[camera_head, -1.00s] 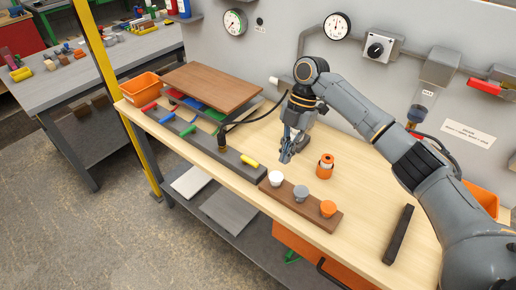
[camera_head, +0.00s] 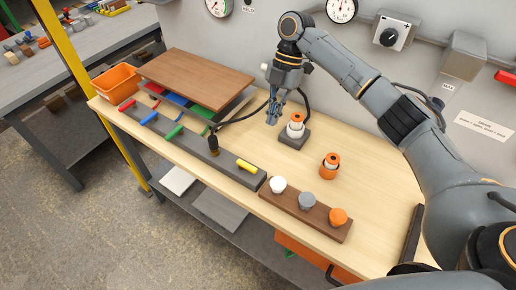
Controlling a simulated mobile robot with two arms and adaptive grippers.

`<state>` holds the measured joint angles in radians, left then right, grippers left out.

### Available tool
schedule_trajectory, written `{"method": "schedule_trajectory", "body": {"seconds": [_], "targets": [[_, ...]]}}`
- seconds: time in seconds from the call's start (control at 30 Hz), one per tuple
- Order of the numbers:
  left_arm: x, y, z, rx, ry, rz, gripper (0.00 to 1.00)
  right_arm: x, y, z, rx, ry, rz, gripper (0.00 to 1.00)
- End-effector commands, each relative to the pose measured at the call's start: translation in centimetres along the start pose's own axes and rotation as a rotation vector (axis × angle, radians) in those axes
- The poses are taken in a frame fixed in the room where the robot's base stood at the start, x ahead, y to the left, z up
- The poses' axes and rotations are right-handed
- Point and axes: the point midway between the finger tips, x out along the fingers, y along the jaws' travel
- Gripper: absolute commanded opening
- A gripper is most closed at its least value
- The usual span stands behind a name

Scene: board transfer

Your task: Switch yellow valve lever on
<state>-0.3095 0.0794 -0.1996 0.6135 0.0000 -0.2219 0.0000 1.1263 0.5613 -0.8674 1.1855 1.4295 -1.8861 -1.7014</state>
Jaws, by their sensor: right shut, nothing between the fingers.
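The yellow valve lever (camera_head: 247,166) is on the right end of a long dark grey rail (camera_head: 226,163) along the bench's front edge. It lies roughly along the rail, while the red (camera_head: 127,105), blue (camera_head: 149,117) and green (camera_head: 173,131) levers lie across it. My right gripper (camera_head: 272,121) is shut and empty, pointing down above the bench. It is behind and to the right of the yellow lever, clearly apart from it. My left gripper is out of view.
An orange-and-white part on a dark block (camera_head: 294,139) stands close right of the gripper. A dark upright piece with a cable (camera_head: 213,146) stands left of the lever. A brown strip (camera_head: 311,217) with white, grey and orange knobs and an orange cylinder (camera_head: 329,166) are to the right.

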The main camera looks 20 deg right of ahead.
Motion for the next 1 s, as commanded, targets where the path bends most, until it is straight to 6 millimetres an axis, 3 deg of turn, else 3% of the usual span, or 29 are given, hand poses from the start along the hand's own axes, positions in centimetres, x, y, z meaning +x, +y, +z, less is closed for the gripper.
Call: {"method": "schedule_trajectory", "body": {"seconds": [0.17, 0.43, 0.6, 0.8, 1.0], "targets": [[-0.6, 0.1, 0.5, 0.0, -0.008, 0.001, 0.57, 1.5, -0.1, 0.0, 0.001, 0.001, -0.004, 0.0], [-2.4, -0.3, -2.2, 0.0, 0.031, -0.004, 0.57, 6.9, -0.1, -0.2, 0.001, 0.002, -0.005, 0.0], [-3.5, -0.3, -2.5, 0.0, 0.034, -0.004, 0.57, 10.1, -0.1, -0.4, -0.001, 0.001, -0.004, 0.0], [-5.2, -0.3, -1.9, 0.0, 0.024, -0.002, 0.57, 10.9, -0.1, -3.0, -0.001, 0.0, -0.002, 0.0], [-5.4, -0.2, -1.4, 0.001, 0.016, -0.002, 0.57, 11.5, 0.0, -3.7, 0.0, 0.0, -0.001, 0.0]]}}
